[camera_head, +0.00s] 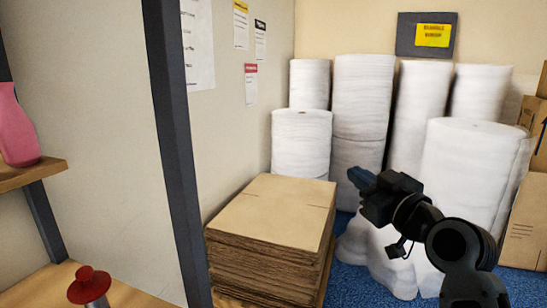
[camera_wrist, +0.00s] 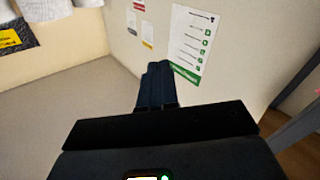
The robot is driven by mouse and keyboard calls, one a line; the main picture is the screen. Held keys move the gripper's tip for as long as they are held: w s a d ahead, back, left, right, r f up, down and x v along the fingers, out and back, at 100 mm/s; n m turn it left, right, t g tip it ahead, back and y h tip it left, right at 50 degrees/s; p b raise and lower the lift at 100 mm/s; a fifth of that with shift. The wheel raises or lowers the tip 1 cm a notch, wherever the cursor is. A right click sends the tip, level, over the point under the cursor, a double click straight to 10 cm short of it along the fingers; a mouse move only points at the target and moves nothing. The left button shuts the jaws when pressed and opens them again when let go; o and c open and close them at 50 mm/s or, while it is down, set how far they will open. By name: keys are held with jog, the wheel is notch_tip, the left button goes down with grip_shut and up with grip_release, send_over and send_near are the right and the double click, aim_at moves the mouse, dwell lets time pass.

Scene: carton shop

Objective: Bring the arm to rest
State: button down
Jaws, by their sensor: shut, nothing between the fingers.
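My gripper (camera_head: 362,178) is held up in the air at the right of the head view, pointing left, with my black arm behind it. Its fingers are shut and hold nothing. In the head view it appears in front of the white rolls and to the right of the cardboard stack. In the wrist view the shut gripper (camera_wrist: 157,72) shows as two dark fingers side by side, with a pale wall and posters beyond them. No object touches the fingers.
A stack of flat cardboard (camera_head: 275,212) stands at centre. Several white foam rolls (camera_head: 362,95) stand behind it, and brown cartons (camera_head: 526,230) at the right edge. A shelf post (camera_head: 172,130) rises at left, near a pink bottle (camera_head: 18,130) and a red-capped container (camera_head: 88,286). Blue carpet (camera_head: 350,285) shows below.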

jog(key=s+d+f+m+h, duration=0.2)
jog(key=s+f+m+h, duration=0.1)
jog(key=s+f, duration=0.95)
jog(key=s+d+f+m+g+h, duration=0.1)
jog(key=s+f+m+h, duration=0.1)
jog(key=s+f, duration=0.55)
jog(key=s+d+f+m+g+h, duration=0.15)
jog(key=s+f, duration=0.25)
jog(key=s, duration=0.6)
jog(key=v, duration=2.3)
jog(key=shift+s+f, duration=0.2)
jog(key=shift+f, duration=0.1)
jog(key=shift+a, duration=0.1)
